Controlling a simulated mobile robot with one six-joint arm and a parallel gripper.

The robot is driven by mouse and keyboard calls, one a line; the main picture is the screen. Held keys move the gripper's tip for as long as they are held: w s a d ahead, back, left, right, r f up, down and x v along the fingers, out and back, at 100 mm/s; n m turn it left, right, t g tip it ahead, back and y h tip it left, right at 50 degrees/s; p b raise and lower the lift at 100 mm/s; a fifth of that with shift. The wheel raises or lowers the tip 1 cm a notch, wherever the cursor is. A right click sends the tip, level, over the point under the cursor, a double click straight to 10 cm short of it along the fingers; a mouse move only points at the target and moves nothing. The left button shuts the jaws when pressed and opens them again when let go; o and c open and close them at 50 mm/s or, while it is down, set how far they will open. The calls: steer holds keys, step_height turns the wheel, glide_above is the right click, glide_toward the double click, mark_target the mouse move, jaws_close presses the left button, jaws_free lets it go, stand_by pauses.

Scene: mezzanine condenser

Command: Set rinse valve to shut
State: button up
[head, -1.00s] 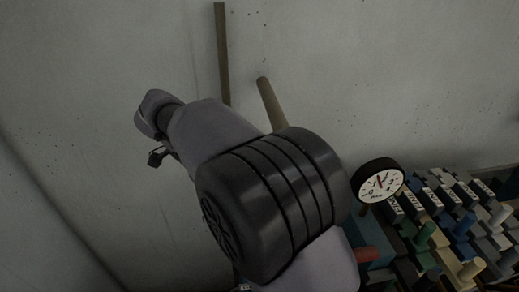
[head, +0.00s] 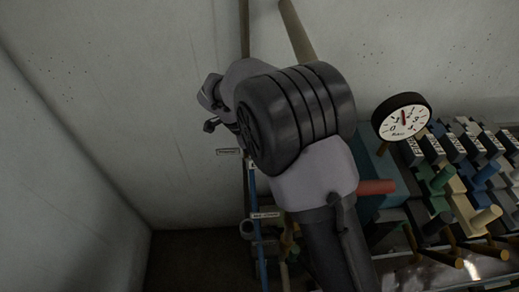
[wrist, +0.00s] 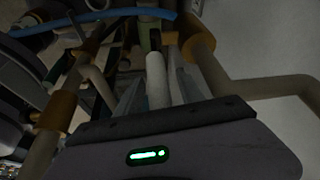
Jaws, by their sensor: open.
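I cannot pick out the rinse valve for certain. A pale, rounded rod (wrist: 156,80) stands between the fingers of my gripper (wrist: 158,95) in the wrist view; whether it belongs to the rinse valve, and whether the fingers touch it, I cannot tell. My gripper is open.
A round gauge (head: 403,117) and a bank of coloured levers (head: 460,190) stand to the right of my arm. A blue pipe (head: 258,225) runs down below it. In the wrist view, pipes with brown collars (wrist: 58,110) crowd both sides. Bare wall (head: 110,110) fills the left.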

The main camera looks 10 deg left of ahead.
steer(key=shift+c, duration=0.3)
jaws_close()
steer(key=shift+r, duration=0.1)
steer(key=shift+w, duration=0.1)
stand_by(0.9)
